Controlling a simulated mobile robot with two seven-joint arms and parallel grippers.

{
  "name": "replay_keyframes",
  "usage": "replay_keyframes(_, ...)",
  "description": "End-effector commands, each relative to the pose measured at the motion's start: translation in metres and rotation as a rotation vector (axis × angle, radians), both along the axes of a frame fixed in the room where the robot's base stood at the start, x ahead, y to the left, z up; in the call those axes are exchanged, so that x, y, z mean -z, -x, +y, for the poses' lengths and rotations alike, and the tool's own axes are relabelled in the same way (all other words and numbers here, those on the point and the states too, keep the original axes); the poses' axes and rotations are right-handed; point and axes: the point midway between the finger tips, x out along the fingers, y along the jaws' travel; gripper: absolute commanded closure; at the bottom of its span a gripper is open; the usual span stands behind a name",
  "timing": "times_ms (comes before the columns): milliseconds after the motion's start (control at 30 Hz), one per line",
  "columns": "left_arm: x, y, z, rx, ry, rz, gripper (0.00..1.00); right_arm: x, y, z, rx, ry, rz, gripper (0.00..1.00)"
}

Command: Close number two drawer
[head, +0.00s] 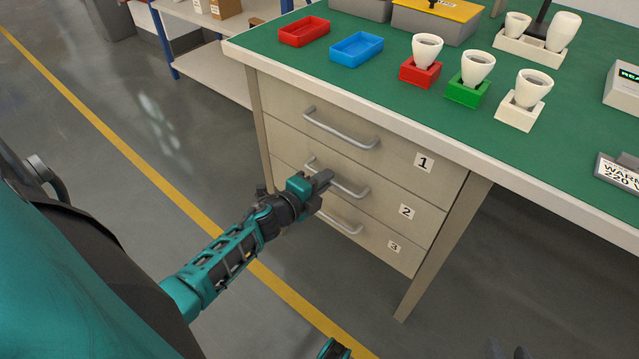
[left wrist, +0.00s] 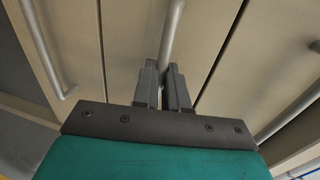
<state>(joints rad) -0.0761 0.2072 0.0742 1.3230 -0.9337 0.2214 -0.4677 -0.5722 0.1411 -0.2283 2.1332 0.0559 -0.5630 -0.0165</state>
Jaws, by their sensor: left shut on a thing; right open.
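The number two drawer (head: 388,203) is the middle of three pale drawers under the bench. Its front looks level with the drawers above and below. My left gripper (head: 325,178) is at its grey bar handle (head: 350,189). In the left wrist view the two fingers (left wrist: 163,88) are shut on this handle (left wrist: 172,35), one on each side of it. Part of the handle is hidden behind the gripper in the head view.
Drawer one (head: 345,135) is above and drawer three (head: 375,240) below, both appearing shut.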

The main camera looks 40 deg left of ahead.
Motion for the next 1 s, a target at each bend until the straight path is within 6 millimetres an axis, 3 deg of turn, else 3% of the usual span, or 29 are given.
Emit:
replay_keyframes(200,-0.003,-0.004,0.000,-0.003,-0.001,-0.005,1.00,0.000,0.000,0.000,-0.001,-0.001,-0.001,0.60)
replay_keyframes(233,-0.003,-0.004,0.000,-0.003,-0.001,-0.006,0.85,0.000,0.000,0.000,-0.001,-0.001,-0.001,0.60)
replay_keyframes(467,-0.002,-0.003,0.000,-0.002,-0.001,-0.005,0.63,0.000,0.001,0.001,-0.002,-0.001,0.000,0.60)
replay_keyframes(767,-0.002,0.001,0.000,-0.002,-0.001,-0.003,0.63,0.000,0.003,0.001,-0.002,-0.002,0.005,0.60)
replay_keyframes(1000,-0.011,0.036,0.002,-0.002,0.000,0.000,0.63,-0.012,0.002,0.001,0.002,-0.004,-0.007,0.60)
